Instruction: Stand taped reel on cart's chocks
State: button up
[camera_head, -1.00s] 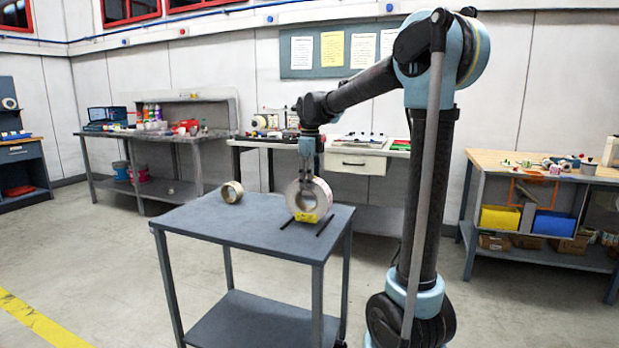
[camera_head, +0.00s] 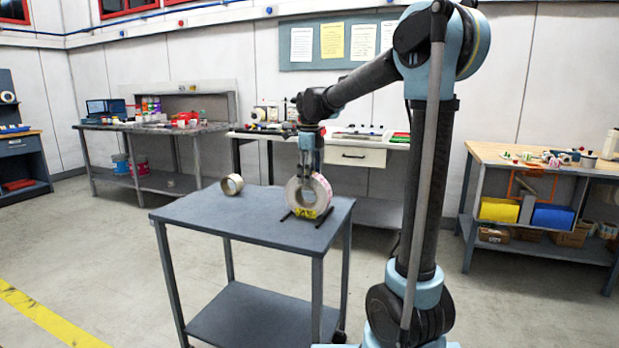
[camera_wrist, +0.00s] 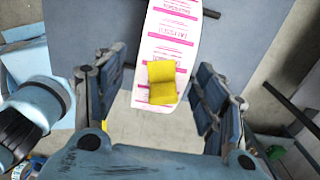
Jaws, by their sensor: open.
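The taped reel (camera_head: 294,194), a white label roll with pink print and a yellow tape patch, stands upright between the two black chocks on the grey cart (camera_head: 225,215). The left chock (camera_head: 286,216) and right chock (camera_head: 324,217) show at its sides; exact contact beneath it is hidden. My gripper (camera_head: 308,172) is above and around the reel's upper part. In the wrist view, my gripper (camera_wrist: 160,82) has its fingers spread on either side of the reel (camera_wrist: 172,50), with gaps showing. The yellow tape (camera_wrist: 162,82) faces the camera.
The cart's front top is clear. Workbenches line the wall behind, and a wooden bench (camera_head: 490,160) with yellow and blue bins stands at the right.

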jog(key=shift+r, duration=0.15)
notch_tip(320, 180, up, 11)
jog(key=shift+f, duration=0.1)
jog(key=shift+r, duration=0.25)
jog(key=s+d+f+n+t, duration=0.1)
jog(key=s+d+f+n, duration=1.15)
jog(key=s+d, duration=0.35)
jog(key=s+d+f+n, duration=0.2)
jog(key=s+f+n, duration=0.3)
jog(key=s+f, duration=0.2)
jog(key=s+d+f+n+t, duration=0.1)
jog(key=s+d+f+n, duration=0.2)
jog(key=s+f, duration=0.5)
notch_tip(320, 180, down, 3)
jog(key=shift+s+f+n, duration=0.2)
jog(key=shift+s+n, duration=0.1)
jog(key=shift+n, duration=0.55)
